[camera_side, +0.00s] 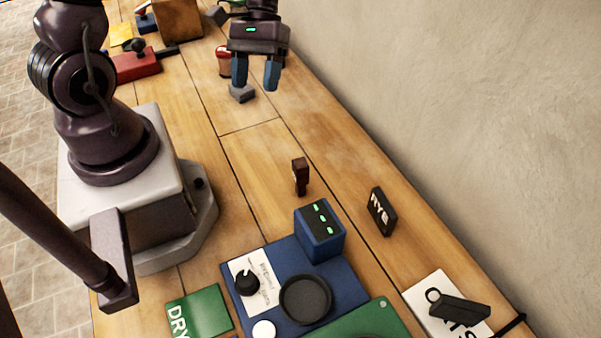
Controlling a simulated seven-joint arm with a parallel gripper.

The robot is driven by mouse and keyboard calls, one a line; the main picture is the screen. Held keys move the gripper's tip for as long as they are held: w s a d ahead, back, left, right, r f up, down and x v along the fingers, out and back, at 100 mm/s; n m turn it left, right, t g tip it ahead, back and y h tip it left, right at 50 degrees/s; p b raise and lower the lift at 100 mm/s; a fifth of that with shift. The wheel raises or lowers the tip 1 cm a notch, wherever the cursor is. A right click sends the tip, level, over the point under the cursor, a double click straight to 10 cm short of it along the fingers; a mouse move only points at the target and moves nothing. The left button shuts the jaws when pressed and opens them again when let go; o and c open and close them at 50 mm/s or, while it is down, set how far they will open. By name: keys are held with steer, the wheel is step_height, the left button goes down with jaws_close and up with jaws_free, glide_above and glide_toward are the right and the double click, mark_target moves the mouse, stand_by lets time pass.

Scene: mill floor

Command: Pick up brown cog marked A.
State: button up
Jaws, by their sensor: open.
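A small dark brown wooden piece (300,176) stands upright on the wooden table, behind the blue box. It may be the brown cog, but no letter A can be read on it. My gripper (256,84) is open and empty at the top of the view, with two blue fingers pointing down. It is above and to the left of the brown piece in the picture, well apart from it. A small grey block (242,93) shows just below the left finger; I cannot tell the height between them.
A blue box with green lights (320,236) stands on a blue panel (345,286) with a round black dish (305,299). A black RYE sign (382,212) stands at right, near the wall. A red container (223,62) is beside my gripper. The table between gripper and brown piece is clear.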

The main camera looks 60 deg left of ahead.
step_height(320, 180, down, 10)
steer(key=n+h, duration=0.2)
steer(key=h, duration=0.1)
steer(key=n+h, duration=0.3)
steer(key=h, duration=0.1)
steer(key=shift+d, duration=0.15)
steer(key=f+n+h, duration=0.1)
steer(key=w+f+n+t+h, duration=0.1)
steer(key=f+n+h, duration=0.1)
steer(key=h, duration=0.1)
steer(key=shift+w+d+f, duration=0.1)
steer(key=shift+w+d, duration=0.15)
steer(key=shift+d, duration=0.1)
steer(key=shift+w+a+r+n+t+h, duration=0.15)
steer(key=shift+w+r+n+t+h, duration=0.25)
steer(key=shift+w+r+t+h, duration=0.45)
glide_toward(300, 167)
steer(key=d, duration=0.1)
steer(key=d+f, duration=0.1)
steer(key=d, duration=0.1)
steer(key=shift+g+y, duration=0.25)
steer(key=shift+s+d, duration=0.2)
steer(key=shift+d, duration=2.85)
steer(key=shift+c, duration=0.4)
steer(key=c, duration=0.9)
